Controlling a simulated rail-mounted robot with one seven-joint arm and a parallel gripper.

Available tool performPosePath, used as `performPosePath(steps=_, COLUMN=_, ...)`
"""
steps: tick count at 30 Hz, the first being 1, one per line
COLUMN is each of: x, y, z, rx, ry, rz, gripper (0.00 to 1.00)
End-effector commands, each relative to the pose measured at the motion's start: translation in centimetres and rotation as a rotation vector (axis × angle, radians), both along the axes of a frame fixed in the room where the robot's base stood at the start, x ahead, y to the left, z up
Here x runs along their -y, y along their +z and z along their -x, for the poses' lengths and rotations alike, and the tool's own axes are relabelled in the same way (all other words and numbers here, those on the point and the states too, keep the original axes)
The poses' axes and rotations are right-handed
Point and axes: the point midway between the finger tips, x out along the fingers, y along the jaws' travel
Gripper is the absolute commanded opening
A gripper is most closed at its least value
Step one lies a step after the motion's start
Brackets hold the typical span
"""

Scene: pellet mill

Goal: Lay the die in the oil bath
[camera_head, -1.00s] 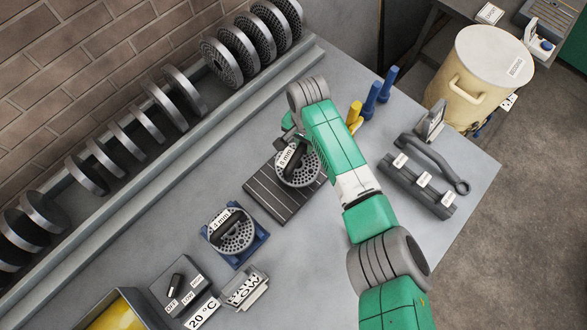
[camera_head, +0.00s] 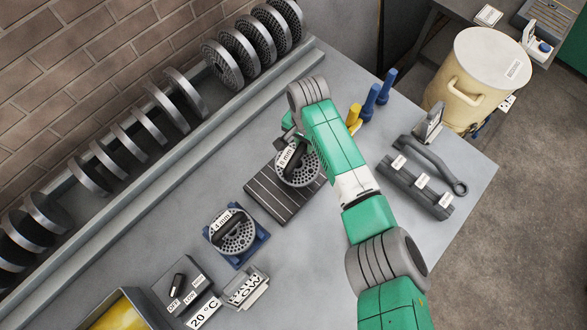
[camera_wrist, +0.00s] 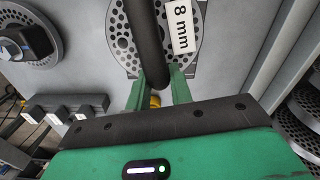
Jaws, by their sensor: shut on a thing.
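The 8 mm die (camera_head: 306,174) is a round, perforated grey disc with a dark handle and a white label. It is at the far end of the ribbed dark mat (camera_head: 272,196); I cannot tell whether it touches the mat. In the wrist view my gripper (camera_wrist: 157,80) has its green fingers shut on the handle (camera_wrist: 146,42) of this die (camera_wrist: 186,57). My arm hides most of the gripper in the head view. A 4 mm die (camera_head: 240,238) lies on a blue stand (camera_head: 261,243). The oil bath (camera_head: 122,314), with yellow oil, is partly cut off at the bottom left.
A control box (camera_head: 176,287) and a 20 °C display (camera_head: 204,311) stand beside the bath. A rack of discs (camera_head: 187,92) runs along the brick wall. Blue and yellow handles (camera_head: 370,101), a wrench (camera_head: 437,163) and labelled cylinders (camera_head: 416,187) are on the right.

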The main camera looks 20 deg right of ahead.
Motion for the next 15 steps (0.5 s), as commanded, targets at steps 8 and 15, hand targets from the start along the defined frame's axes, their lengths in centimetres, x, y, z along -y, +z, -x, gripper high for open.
performPosePath(steps=8, x=0.0, y=2.2, z=-0.1, rx=0.003, ry=0.001, rz=-0.001, gripper=0.00)
performPosePath(steps=15, x=0.0, y=3.8, z=-0.1, rx=0.003, ry=0.001, rz=0.000, gripper=0.00)
